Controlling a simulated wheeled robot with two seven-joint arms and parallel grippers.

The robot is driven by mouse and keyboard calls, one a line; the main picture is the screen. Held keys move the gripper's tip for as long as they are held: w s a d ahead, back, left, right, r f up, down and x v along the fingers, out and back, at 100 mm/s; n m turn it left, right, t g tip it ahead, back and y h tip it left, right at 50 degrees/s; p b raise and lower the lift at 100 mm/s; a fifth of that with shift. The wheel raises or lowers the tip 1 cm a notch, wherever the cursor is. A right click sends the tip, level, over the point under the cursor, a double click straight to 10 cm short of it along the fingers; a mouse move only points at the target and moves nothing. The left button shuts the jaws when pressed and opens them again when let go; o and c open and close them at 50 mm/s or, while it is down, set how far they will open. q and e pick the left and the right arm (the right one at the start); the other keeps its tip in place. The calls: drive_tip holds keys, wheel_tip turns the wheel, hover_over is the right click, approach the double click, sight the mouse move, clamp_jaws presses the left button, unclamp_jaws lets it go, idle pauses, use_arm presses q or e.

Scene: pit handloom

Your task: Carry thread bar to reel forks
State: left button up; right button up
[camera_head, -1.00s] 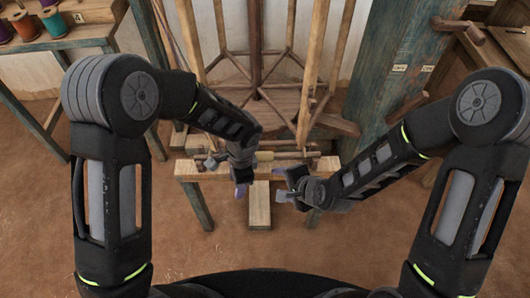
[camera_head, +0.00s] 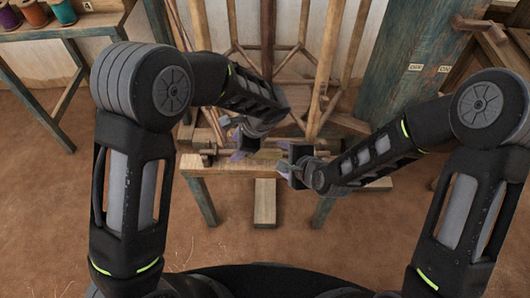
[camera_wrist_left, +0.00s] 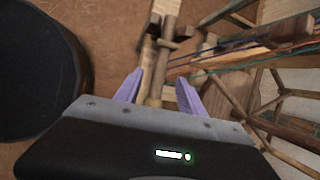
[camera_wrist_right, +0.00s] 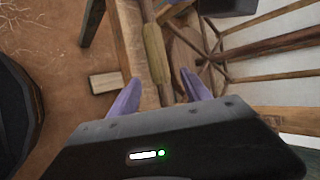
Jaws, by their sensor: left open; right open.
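The thread bar, a wooden rod with a tan wound section (camera_head: 268,154), lies along the low wooden bench (camera_head: 222,167). Its wound section (camera_wrist_right: 156,52) shows clearly in the right wrist view. My left gripper (camera_head: 236,152) is open over the bar's left part; in the left wrist view its purple fingers (camera_wrist_left: 157,92) stand on either side of a rod. My right gripper (camera_head: 287,160) is open by the bar's right part; in the right wrist view the bar runs between its fingers (camera_wrist_right: 157,92). Neither is closed on it. I cannot make out the reel forks clearly.
A tall wooden reel frame (camera_head: 268,45) rises behind the bench. A blue-green post (camera_head: 398,70) stands to its right. A table with thread spools (camera_head: 62,12) is at the upper left. Coloured threads (camera_wrist_left: 262,45) show in the left wrist view. Open floor lies in front.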

sight(277, 155)
use_arm(q)
drive_tip(key=shift+x, duration=2.1)
use_arm(e)
drive_tip(key=shift+x, duration=2.1)
drive_tip(key=shift+c, duration=0.2)
use_arm(q)
drive_tip(key=c, duration=0.9)
use_arm(e)
drive_tip(key=c, duration=0.9)
use_arm(q)
clamp_jaws()
use_arm(e)
clamp_jaws()
